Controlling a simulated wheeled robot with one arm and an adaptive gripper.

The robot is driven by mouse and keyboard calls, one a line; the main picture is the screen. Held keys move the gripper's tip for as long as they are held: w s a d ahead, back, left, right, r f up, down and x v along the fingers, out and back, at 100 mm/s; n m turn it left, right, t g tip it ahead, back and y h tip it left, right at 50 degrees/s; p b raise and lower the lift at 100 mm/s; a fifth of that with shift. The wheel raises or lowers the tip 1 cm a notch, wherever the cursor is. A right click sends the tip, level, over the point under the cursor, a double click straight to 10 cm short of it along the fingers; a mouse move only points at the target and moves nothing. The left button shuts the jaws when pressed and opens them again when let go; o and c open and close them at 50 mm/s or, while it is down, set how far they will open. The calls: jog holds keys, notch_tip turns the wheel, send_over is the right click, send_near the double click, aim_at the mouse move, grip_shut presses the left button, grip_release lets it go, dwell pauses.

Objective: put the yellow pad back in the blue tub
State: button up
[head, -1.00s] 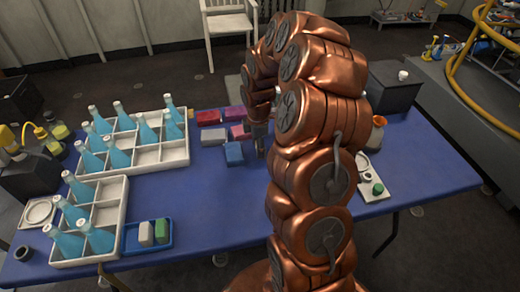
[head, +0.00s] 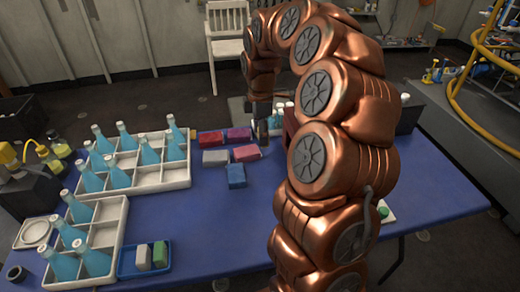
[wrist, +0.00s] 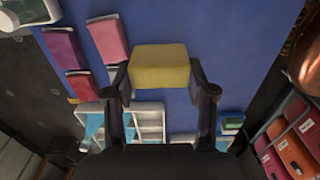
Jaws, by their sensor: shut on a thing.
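My gripper (wrist: 160,85) is shut on the yellow pad (wrist: 160,67), which sits between its two fingers in the wrist view. In the head view my gripper (head: 262,132) is above the far part of the blue table, and the pad cannot be made out there. The tub (wrist: 231,132) also shows at lower right in the wrist view.
Loose red (head: 211,138), pink (head: 246,153), grey (head: 215,157) and blue (head: 236,176) pads lie near the gripper. Two white crates (head: 170,183) (head: 110,240) with bottles stand at left. The front middle of the table is clear.

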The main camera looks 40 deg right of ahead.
jog(key=shift+w+a+r, duration=0.1)
jog(key=shift+r, duration=1.4)
